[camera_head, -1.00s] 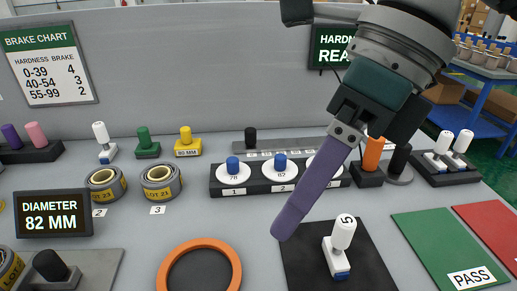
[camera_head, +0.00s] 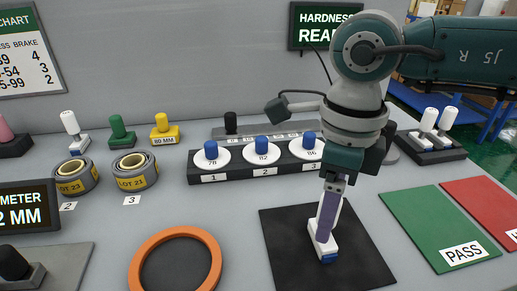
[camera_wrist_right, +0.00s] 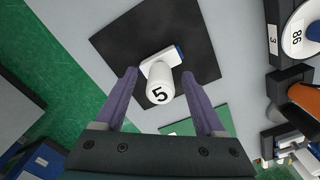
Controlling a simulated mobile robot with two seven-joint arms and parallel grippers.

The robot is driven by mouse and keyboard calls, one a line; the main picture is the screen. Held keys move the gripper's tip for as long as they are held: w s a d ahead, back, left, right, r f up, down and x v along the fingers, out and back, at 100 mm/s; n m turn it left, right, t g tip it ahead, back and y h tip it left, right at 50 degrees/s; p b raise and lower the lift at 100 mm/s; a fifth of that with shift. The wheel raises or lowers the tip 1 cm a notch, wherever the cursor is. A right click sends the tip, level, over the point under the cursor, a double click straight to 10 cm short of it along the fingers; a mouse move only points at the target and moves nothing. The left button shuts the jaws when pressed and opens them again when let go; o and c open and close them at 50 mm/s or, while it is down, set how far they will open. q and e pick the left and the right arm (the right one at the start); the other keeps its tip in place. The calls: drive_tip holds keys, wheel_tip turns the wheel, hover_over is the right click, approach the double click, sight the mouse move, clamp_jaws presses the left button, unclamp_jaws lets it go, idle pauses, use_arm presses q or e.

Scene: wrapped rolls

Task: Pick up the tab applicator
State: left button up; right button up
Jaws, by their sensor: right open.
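The tab applicator, by its look a white handled block with a blue edge (camera_head: 317,238), stands on a black mat (camera_head: 283,258). In the right wrist view its round handle top (camera_wrist_right: 160,92) reads "5". My right gripper (camera_head: 327,212) points down over it, with a purple finger hiding most of the handle in the head view. The wrist view shows the purple fingers (camera_wrist_right: 159,76) apart, one on each side of the applicator, with gaps visible. My left gripper is not in view.
An orange ring (camera_head: 150,247) lies left of the mat. Blue-knobbed discs sit on a black rack (camera_head: 235,173) behind. A green PASS pad (camera_head: 433,222) and a red pad (camera_head: 490,205) are to the right. Grey table is clear between the ring and mat.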

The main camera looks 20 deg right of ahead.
drive_tip(key=shift+f, duration=0.2)
clamp_jaws()
idle(0.5)
idle(0.8)
